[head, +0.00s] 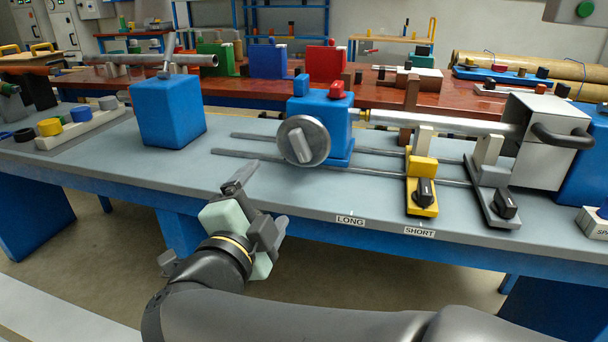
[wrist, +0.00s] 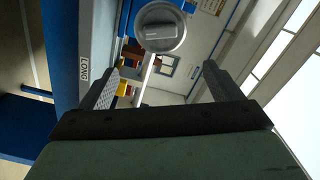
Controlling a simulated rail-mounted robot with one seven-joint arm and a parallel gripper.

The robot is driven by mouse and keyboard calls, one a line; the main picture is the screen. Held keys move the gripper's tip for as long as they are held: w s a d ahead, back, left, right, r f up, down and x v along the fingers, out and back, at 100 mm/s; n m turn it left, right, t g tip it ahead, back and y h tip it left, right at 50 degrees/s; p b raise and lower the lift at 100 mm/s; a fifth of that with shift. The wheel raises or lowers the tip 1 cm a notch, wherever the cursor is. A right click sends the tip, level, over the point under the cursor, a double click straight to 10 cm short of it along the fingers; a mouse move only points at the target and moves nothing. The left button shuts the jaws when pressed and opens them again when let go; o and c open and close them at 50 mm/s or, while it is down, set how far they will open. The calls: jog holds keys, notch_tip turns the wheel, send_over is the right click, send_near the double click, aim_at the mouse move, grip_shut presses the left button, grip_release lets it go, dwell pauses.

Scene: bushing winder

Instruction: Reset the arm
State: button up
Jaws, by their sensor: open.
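My gripper (head: 262,205) is in front of the bench's front edge, left of the LONG label. Its jaws are open and nothing is between them. In the wrist view the two fingers (wrist: 158,85) stand wide apart, with the round grey handwheel (wrist: 160,27) beyond them. In the head view the handwheel (head: 303,141) sits on the front of a blue headstock (head: 325,112) with a red knob on top. My gripper is apart from it. A long metal rod (head: 440,123) runs right from the headstock to a grey box (head: 544,140).
The grey bench (head: 300,190) carries two rails, a yellow stop (head: 423,190) and a grey stop (head: 490,195) with black knobs. A blue block (head: 170,112) stands at left, beside a tray of rings (head: 85,127). Bare bench top lies between block and handwheel.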

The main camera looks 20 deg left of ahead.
jog(key=w+d+r+n+g+y+p, duration=0.2)
jog(key=w+r+n+y+p, duration=0.45)
jog(key=r+p, duration=0.4)
jog(key=d+f+n+g+p, duration=0.2)
jog(key=d+n+g+p, duration=0.3)
jog(key=p, duration=0.3)
jog(key=s+d+n+g+h+p, duration=0.1)
jog(key=s+d+g+h+p, duration=0.2)
jog(key=s+d+g+p, duration=0.2)
jog(key=s+d+n+g+h+p, duration=0.1)
jog(key=s+d+g+h+p, duration=0.2)
jog(key=d, duration=1.6)
jog(key=s+g+p, duration=0.2)
jog(key=s+p, duration=0.3)
jog(key=s, duration=0.3)
jog(key=shift+g, duration=0.3)
jog(key=shift+w+d+f+n, duration=0.1)
jog(key=shift+n, duration=0.15)
